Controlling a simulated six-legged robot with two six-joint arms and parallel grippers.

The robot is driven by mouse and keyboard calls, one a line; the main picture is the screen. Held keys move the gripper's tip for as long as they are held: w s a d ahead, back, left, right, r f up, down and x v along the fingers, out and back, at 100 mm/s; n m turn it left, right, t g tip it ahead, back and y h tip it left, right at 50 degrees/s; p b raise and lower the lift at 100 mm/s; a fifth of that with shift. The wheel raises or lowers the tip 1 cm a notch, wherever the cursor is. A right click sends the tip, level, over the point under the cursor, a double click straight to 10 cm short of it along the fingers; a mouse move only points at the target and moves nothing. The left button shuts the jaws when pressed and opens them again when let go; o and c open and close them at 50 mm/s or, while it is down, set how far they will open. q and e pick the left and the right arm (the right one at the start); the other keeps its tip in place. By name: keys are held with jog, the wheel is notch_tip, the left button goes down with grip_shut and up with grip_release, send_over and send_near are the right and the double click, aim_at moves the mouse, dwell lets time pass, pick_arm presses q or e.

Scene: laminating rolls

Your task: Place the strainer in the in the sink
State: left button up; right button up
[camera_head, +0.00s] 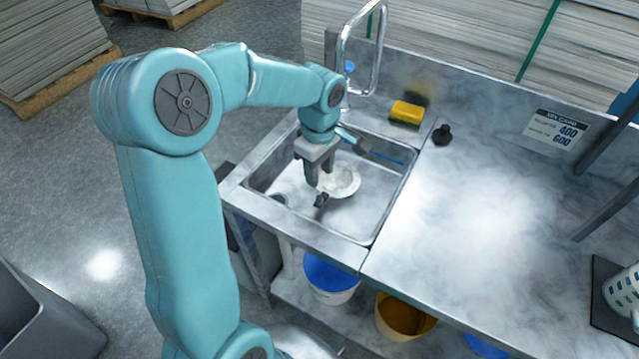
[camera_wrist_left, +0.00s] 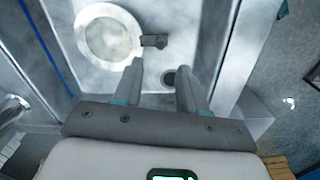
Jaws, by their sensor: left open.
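The strainer (camera_head: 342,181), a round pale piece with a short dark handle, lies in the metal sink (camera_head: 385,205). My left gripper (camera_head: 318,183) points down over the sink, beside the strainer, and hides part of it. In the left wrist view the strainer (camera_wrist_left: 108,36) lies flat at the upper left, with its handle pointing right. There my left gripper (camera_wrist_left: 160,78) is open, with nothing between its fingers. The handle shows just beyond the left fingertip; I cannot tell whether they touch. My right gripper is not in view.
A yellow sponge (camera_head: 406,112) and a small black stopper-like object (camera_head: 442,134) sit behind and right of the sink. A tall faucet (camera_head: 378,50) stands at the back. The counter (camera_head: 480,220) to the right is mostly clear. Buckets (camera_head: 331,280) stand below.

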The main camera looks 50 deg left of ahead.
pick_arm(q)
notch_tip(320, 180, up, 3)
jog(key=shift+r, duration=0.15)
dwell(0.5)
